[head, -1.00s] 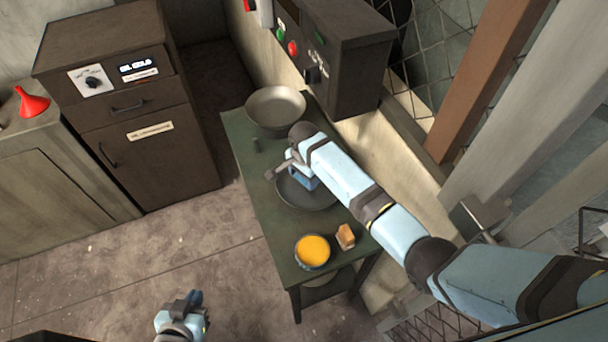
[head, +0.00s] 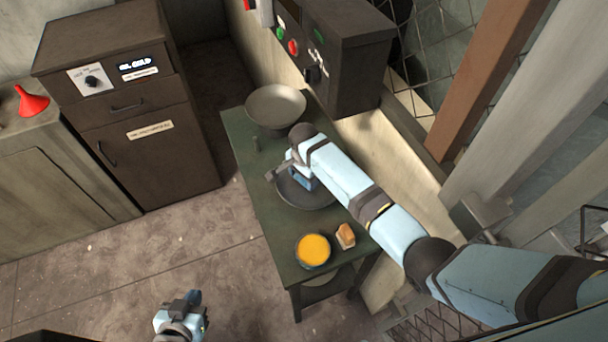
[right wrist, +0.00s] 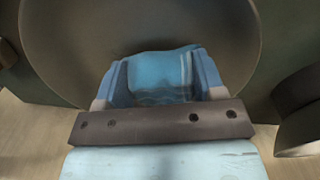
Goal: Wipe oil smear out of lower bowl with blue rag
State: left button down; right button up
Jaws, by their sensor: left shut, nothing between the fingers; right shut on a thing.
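The lower bowl (head: 318,203) is dark and wide and sits on the green table, partly hidden under my right arm. My right gripper (head: 296,180) is over the bowl and reaches down into it. In the right wrist view my right gripper (right wrist: 160,82) is shut on the blue rag (right wrist: 158,70), with the brown bowl interior (right wrist: 75,55) around and beneath it. I cannot tell whether the rag touches the bowl. No oil smear can be made out. My left gripper (head: 193,298) is shut and empty, low over the floor left of the table.
A larger pale bowl (head: 276,106) stands at the table's far end. A bowl of orange-yellow stuff (head: 313,250) and a small tan block (head: 345,236) stand at the near end of the green table (head: 262,215). A dark control box (head: 345,60) is beside the table.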

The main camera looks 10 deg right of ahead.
jog(key=shift+f, duration=0.55)
jog(key=shift+s+r+p, duration=0.2)
jog(key=shift+s+p, duration=0.1)
jog(key=shift+p, duration=0.1)
jog(key=s+p, duration=0.2)
jog(key=p, duration=0.1)
jog(key=shift+s+d+r, duration=0.1)
jog(key=shift+d+r, duration=0.05)
jog(key=shift+d, duration=0.1)
jog(key=shift+s+d+p, duration=0.1)
jog(key=shift+s+p, duration=0.3)
jog(key=shift+f, duration=0.4)
jog(key=shift+w+a+f+b, duration=0.15)
jog(key=shift+w+b, duration=0.25)
jog(key=shift+w, duration=0.45)
jog(key=shift+w+a+r+b, duration=0.15)
jog(key=shift+w+b, duration=0.25)
jog(key=shift+w, duration=0.4)
jog(key=shift+f, duration=0.1)
